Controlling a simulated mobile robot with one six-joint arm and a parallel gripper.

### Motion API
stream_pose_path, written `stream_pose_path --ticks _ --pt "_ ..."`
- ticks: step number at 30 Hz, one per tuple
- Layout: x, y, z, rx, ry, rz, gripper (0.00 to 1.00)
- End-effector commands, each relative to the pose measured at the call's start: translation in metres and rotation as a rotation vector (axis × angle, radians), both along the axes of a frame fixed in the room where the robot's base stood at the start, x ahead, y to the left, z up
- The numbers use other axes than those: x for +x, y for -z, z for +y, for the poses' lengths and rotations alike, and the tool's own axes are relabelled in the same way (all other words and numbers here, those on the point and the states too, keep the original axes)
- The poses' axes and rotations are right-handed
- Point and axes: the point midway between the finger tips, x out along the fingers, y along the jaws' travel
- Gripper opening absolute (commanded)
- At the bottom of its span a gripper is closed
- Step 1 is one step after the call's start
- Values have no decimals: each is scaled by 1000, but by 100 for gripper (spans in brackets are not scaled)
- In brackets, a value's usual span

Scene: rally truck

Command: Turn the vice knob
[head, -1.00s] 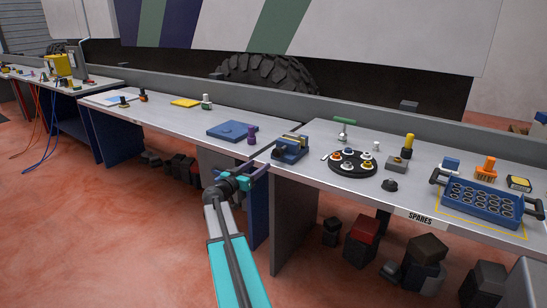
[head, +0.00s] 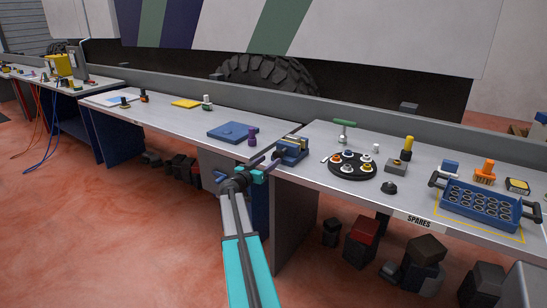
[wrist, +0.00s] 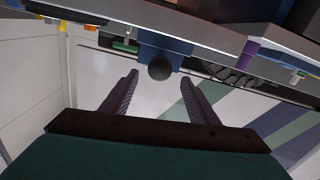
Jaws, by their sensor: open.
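The blue vice (head: 291,151) sits at the front edge of the bench in the head view. In the wrist view the vice (wrist: 165,44) is upside down, and its round dark knob (wrist: 160,68) faces me. My gripper (head: 268,163) is at the bench edge, just in front of the vice. In the wrist view my gripper (wrist: 159,77) is open, with one purple finger on each side of the knob's line. The fingertips are about level with the knob in the picture; I see no contact. In the head view the knob is hidden or too small to make out.
A purple cylinder (head: 252,135) and a blue plate (head: 228,132) stand left of the vice. A black round tray (head: 352,175) with several small parts is to the right. A blue crate (head: 481,206) is further right. Open floor (head: 130,220) lies in front.

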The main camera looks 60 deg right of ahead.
Motion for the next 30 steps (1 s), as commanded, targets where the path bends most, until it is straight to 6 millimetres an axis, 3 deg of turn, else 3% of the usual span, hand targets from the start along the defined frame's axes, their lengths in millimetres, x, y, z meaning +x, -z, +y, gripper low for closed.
stream_pose_path --ticks 9,15,28,30 --pt "0 -2 -39 0 2 0 54" --pt "0 -1 -54 0 1 0 54" --pt "-1 0 -59 0 1 0 54" --pt "-1 0 -59 0 1 0 46"
